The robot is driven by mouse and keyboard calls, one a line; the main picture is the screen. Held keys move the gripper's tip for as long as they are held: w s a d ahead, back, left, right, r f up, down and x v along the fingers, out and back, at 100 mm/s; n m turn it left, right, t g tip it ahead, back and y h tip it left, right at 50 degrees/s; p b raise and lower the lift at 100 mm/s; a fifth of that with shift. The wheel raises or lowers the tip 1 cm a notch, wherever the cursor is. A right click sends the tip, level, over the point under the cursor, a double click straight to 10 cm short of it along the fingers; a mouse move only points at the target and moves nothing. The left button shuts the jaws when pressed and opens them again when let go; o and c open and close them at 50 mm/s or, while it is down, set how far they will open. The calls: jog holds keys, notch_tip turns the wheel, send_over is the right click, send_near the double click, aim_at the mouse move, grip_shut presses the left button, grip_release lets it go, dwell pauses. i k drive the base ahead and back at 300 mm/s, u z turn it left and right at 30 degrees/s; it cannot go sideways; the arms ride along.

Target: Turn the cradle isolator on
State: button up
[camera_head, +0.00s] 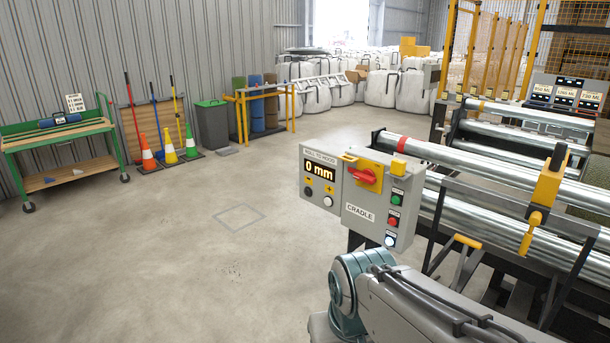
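The cradle isolator (366,177) is a red rotary handle on a yellow plate, on the grey box labelled CRADLE (360,213). The handle lies roughly level across the plate; I cannot read any on or off marks. A green button (397,200), a red button (393,222) and a white button (390,240) run down the box's right side, with a yellow piece (398,168) above. The grey display box to its left has a lit display (320,171) reading 0 mm. My arm shows at the bottom, below the box; my gripper is not in view.
The cradle's steel rollers (480,165) and dark frame fill the right, with a yellow bracket (545,190) across them. Open concrete floor (180,250) lies left of the box. A green bench (60,150), cones (170,148), a bin (213,125) and white bags (330,90) stand farther back.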

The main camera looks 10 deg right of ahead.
aim_at(367, 175)
jog(key=u, duration=0.05)
jog(key=i, duration=0.6)
jog(key=z, duration=0.7)
jog(key=i, duration=0.5)
jog(key=z, duration=0.65)
